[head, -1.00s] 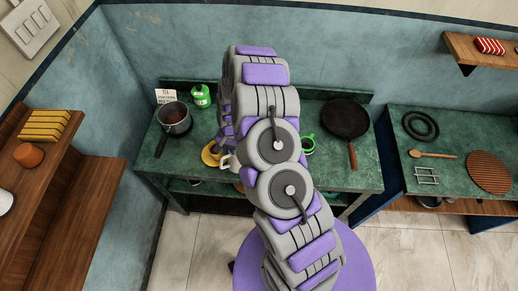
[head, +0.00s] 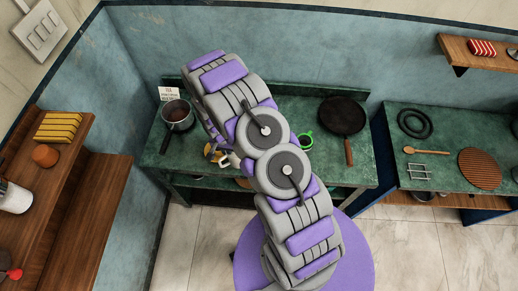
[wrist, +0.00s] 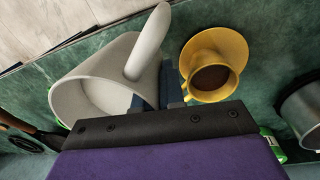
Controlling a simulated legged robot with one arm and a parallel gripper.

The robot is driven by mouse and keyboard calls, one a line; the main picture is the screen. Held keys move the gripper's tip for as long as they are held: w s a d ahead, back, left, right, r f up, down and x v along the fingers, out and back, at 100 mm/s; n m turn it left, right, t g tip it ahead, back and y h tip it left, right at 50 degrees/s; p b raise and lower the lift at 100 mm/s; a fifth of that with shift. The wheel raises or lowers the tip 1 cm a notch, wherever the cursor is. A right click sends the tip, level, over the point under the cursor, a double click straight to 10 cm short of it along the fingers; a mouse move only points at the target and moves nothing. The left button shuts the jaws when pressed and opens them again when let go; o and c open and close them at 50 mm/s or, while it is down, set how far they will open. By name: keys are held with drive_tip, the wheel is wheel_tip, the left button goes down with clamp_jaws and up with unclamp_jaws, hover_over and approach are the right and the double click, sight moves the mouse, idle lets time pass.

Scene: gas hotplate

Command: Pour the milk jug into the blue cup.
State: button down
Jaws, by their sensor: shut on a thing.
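A white jug (wrist: 75,98) with a thick handle shows large in the wrist view, with pale contents inside. My gripper (wrist: 170,88) is shut on the jug at its side; the dark finger parts show between the jug and a yellow cup. A bit of the jug (head: 234,160) also shows beside my arm in the head view, where my arm hides the gripper. The yellow cup (wrist: 213,78) holds dark brown liquid and stands on a yellow saucer (wrist: 232,45), right of the jug. I cannot make out a blue cup in either view.
A second counter (head: 440,141) stands right. A wooden shelf (head: 104,190) is at left.

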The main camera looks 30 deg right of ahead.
drive_tip(key=shift+r, duration=0.1)
drive_tip(key=shift+w+r, duration=0.15)
drive_tip(key=shift+r, duration=1.8)
